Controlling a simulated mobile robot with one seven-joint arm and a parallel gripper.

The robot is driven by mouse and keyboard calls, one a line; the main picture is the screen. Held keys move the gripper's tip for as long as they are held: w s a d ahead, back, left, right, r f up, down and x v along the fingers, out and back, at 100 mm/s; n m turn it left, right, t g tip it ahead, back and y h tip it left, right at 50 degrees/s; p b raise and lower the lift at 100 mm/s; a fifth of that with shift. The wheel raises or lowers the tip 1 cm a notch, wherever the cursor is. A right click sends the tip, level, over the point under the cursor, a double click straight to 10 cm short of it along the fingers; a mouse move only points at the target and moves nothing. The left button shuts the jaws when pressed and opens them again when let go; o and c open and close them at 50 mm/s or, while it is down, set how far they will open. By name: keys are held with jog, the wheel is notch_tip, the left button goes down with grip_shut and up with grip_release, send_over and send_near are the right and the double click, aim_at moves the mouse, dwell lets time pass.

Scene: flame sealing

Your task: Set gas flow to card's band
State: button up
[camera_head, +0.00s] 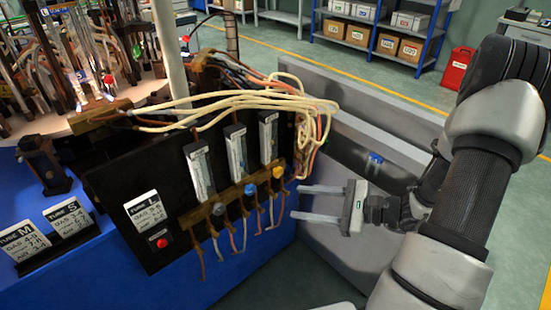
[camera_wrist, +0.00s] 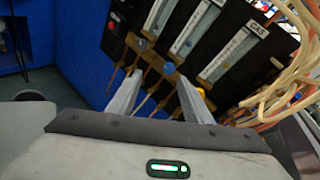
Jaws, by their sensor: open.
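A black panel (camera_head: 125,205) carries three clear flow meters with a row of knobs below them. The rightmost meter (camera_head: 268,137) is labelled GAS in the wrist view (camera_wrist: 235,52); the yellow knob (camera_head: 278,172) is under it. A blue knob (camera_head: 250,189) and a grey knob (camera_head: 218,209) sit further left. A white TUBE L card (camera_head: 149,215) is on the panel's left; its numbers are too small to read surely. My gripper (camera_head: 297,202) is open and empty, right of the knobs and apart from the yellow one. In the wrist view the yellow knob (camera_wrist: 203,93) shows beside the right finger.
Cream and orange hoses (camera_head: 225,105) loop over the panel's top and right side. Thin tubes hang below the knobs. A red button (camera_head: 161,243) is under the card. TUBE M and TUBE S cards (camera_head: 70,218) stand at left. Grey low walls (camera_head: 350,120) are behind my gripper.

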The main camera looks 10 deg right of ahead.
aim_at(280, 173)
jog(key=w+d+f+m+t+h+p, duration=0.1)
jog(key=d+f+m+t+h, duration=0.3)
jog(key=d+f+m+t, duration=0.4)
jog(key=shift+m+g, duration=0.3)
jog(key=shift+m, duration=0.5)
jog(key=x, duration=0.6)
jog(key=r+b+x, duration=0.1)
jog(key=x, duration=0.5)
jog(key=a+r+b+x, duration=0.1)
jog(key=x, duration=0.4)
jog(key=shift+a+r, duration=0.25)
jog(key=c, duration=1.1)
jog(key=shift+o, duration=0.2)
jog(key=shift+n, duration=1.7)
jog(key=o, duration=1.1)
jog(key=shift+c, duration=0.2)
jog(key=p+v, duration=0.2)
jog(key=v, duration=1.5)
jog(key=shift+s+d, duration=0.15)
jog(key=shift+d, duration=0.1)
